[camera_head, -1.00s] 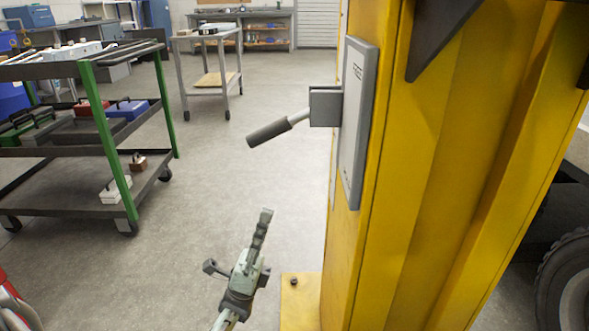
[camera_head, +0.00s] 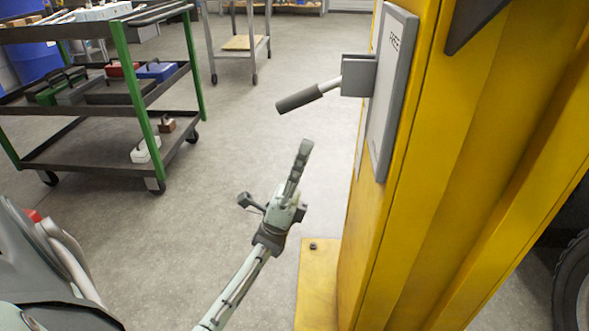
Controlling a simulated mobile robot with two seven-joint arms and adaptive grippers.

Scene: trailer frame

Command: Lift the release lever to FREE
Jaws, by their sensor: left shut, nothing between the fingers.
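The release lever (camera_head: 300,98) has a dark grip on a light metal rod. It comes out of a grey bracket (camera_head: 358,75) and slopes down to the left. The bracket sits on a grey plate (camera_head: 392,95) with FREE lettered near its top, fixed to the yellow post (camera_head: 405,215). My left gripper (camera_head: 304,148) is shut and empty, fingers pointing up. In the picture it is just below the lever grip, with a gap between them; the depth between them is hard to tell. My right gripper is not in view.
A green-legged cart (camera_head: 140,100) with toolboxes stands at the left. A grey table (camera_head: 243,45) stands behind. The post's yellow foot plate (camera_head: 316,290) with a bolt lies at the lower middle. A tyre (camera_head: 575,285) is at the right edge. Open floor lies left of the post.

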